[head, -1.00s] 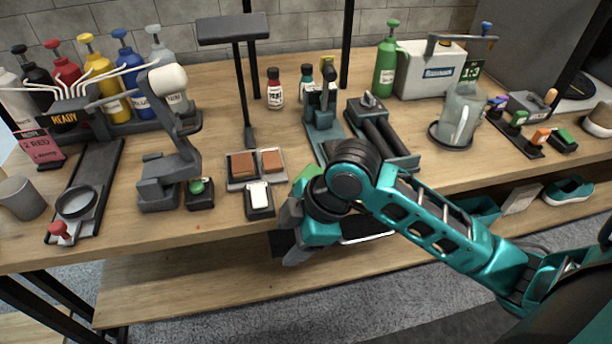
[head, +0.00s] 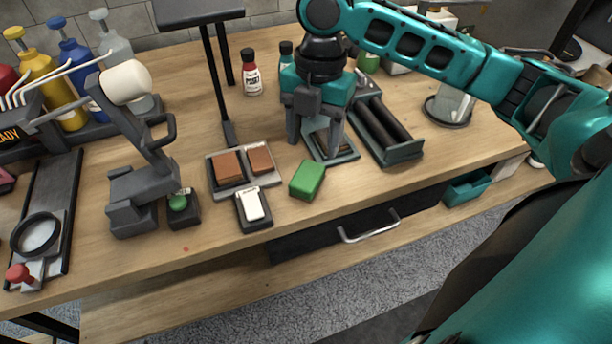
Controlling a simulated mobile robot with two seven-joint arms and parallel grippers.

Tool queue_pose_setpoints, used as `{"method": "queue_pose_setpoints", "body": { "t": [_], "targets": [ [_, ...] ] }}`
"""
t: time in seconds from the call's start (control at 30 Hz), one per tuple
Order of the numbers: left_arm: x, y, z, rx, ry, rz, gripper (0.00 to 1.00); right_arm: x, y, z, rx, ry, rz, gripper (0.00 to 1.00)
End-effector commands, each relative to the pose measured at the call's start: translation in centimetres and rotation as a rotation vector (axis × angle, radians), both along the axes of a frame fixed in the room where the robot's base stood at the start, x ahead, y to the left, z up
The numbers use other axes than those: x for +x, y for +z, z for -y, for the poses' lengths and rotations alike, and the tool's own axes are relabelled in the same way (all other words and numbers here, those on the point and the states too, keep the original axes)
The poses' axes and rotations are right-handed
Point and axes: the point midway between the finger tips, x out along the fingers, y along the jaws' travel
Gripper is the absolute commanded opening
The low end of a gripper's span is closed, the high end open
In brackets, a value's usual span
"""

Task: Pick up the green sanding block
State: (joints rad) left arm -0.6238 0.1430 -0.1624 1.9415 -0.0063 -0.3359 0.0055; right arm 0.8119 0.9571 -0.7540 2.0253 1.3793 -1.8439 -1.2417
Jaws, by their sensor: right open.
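The green sanding block (head: 307,179) lies on the wooden table near its front edge, just right of a tray with brown blocks. It shows whole and nothing covers it. My right gripper (head: 315,146) is open with its fingers pointing down. It is behind the block in the picture, in front of a dark stand base, and apart from the block. Nothing shows between its fingers. My left gripper is out of view.
The tray (head: 212,175) with brown blocks and a dark holder with a white block (head: 254,204) are left of the green block. A roller unit (head: 390,130) stands to the right. A drawer with a metal handle (head: 368,230) is below the table edge.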

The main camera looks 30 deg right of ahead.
Motion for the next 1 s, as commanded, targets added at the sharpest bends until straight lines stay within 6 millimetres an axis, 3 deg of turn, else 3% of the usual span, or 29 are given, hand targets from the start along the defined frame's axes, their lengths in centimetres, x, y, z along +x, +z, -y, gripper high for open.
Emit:
{"method": "queue_pose_setpoints", "body": {
  "t": [0.1,0.37,0.67,0.93,1.0],
  "targets": [
    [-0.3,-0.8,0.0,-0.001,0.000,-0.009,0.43,-0.1,-2.1,-0.2,0.000,-0.001,-0.001,0.61],
    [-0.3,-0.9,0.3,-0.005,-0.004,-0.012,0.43,-0.2,-3.6,-0.5,0.001,-0.001,0.002,0.61],
    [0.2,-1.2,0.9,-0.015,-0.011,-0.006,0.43,-0.4,-7.8,-1.3,0.001,0.000,-0.001,0.61],
    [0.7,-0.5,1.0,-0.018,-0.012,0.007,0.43,-0.4,-8.1,-1.3,0.002,0.001,0.003,0.61],
    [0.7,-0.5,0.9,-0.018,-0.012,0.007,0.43,-0.4,-8.1,-1.3,0.002,0.001,0.003,0.54]
  ]
}}
